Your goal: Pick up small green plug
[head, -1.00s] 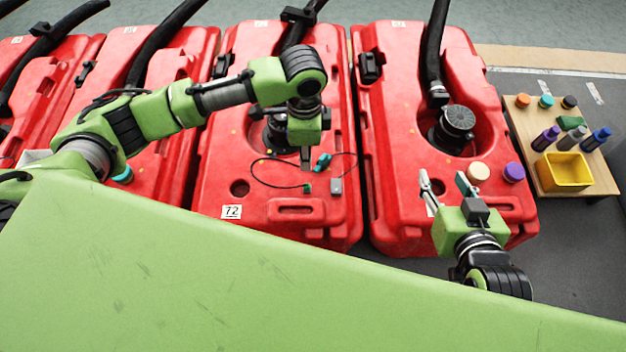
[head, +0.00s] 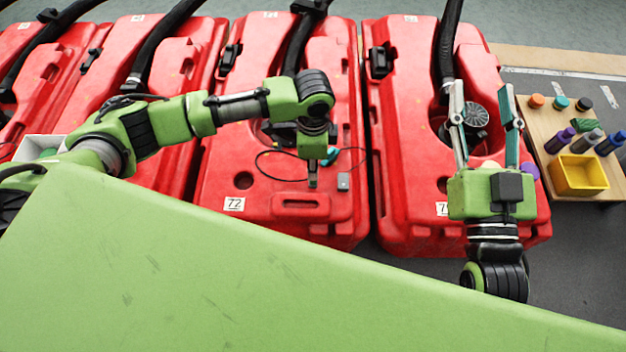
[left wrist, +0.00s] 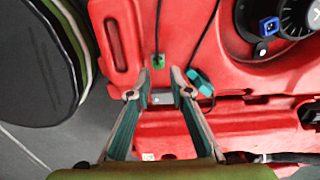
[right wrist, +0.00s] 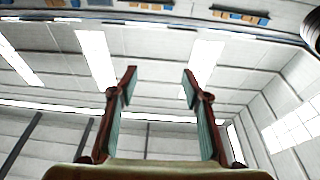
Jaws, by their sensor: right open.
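The small green plug (left wrist: 158,60) is on the end of a thin black cable on the red tank, just beyond my left fingertips in the left wrist view. In the head view I cannot make it out behind my left gripper (head: 312,180). My left gripper (left wrist: 160,78) is open and points down at the tank, its fingers on either side of the line to the plug, nothing held. My right gripper (head: 482,100) is open and empty, raised in front of the right-hand tank. The right wrist view shows its spread fingers (right wrist: 160,82) against the ceiling.
A teal connector (left wrist: 200,82) lies close beside the right finger in the left wrist view. A blue plug (left wrist: 268,27) is farther right. A small grey box (head: 343,181) sits on the tank. A wooden table (head: 610,188) with bottles, caps and a yellow bin (head: 580,175) stands at right.

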